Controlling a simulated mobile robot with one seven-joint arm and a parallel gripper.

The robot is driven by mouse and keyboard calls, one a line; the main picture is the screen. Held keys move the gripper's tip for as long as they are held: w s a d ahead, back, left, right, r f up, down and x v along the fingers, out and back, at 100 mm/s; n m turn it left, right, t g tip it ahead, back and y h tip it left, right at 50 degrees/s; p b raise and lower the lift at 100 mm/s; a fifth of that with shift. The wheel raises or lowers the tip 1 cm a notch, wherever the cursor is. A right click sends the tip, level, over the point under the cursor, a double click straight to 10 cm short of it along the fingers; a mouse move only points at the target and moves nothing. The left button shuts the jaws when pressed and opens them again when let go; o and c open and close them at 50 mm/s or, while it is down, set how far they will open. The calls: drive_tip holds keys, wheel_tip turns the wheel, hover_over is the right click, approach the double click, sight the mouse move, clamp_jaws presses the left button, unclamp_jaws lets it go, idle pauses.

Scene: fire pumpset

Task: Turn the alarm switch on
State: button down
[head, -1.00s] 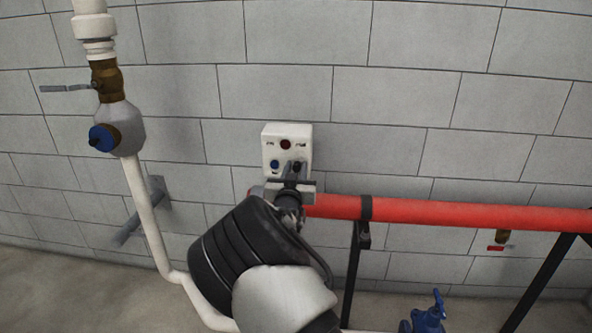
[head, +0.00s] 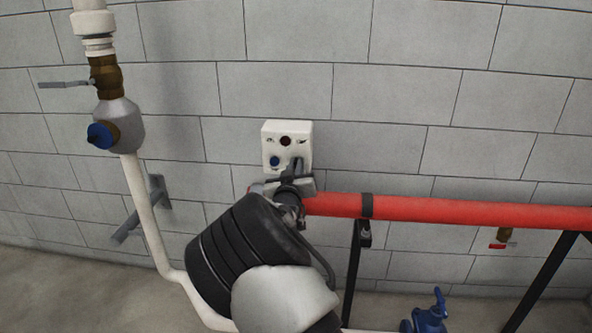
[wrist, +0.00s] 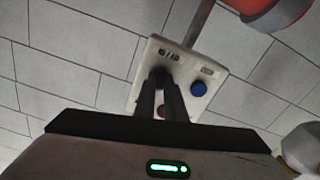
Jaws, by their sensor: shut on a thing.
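The white alarm box (head: 267,134) is on the grey block wall in the head view, and its face also shows tilted in the wrist view (wrist: 184,59). It carries a dark red round part (head: 285,141), a blue button (head: 274,161) and a black alarm switch (wrist: 159,73). My gripper (head: 298,164) reaches the lower right of the box face. In the wrist view its fingers (wrist: 160,84) are close together on the black switch knob. The fingers hide most of the knob, so its exact setting cannot be read.
A red horizontal pipe (head: 450,212) runs along the wall just right of my gripper, on black supports. A white vertical pipe (head: 146,207) with a valve (head: 103,136) stands at the left. A blue valve (head: 428,317) is low at the right.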

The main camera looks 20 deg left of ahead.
drive_tip(key=shift+a+f+n+b, duration=0.1)
drive_tip(key=shift+n+b, duration=0.35)
drive_tip(key=shift+n, duration=1.85)
drive_tip(key=shift+f+n+b, duration=0.1)
drive_tip(key=shift+n+b, duration=0.3)
drive_tip(key=shift+n, duration=1.9)
drive_tip(key=c, duration=1.8)
unclamp_jaws()
drive_tip(key=shift+c, duration=0.2)
drive_tip(key=shift+r, duration=0.1)
drive_tip(key=shift+s, duration=0.15)
drive_tip(key=v, duration=1.7)
drive_tip(key=shift+s+p, duration=0.15)
drive_tip(key=shift+p, duration=0.15)
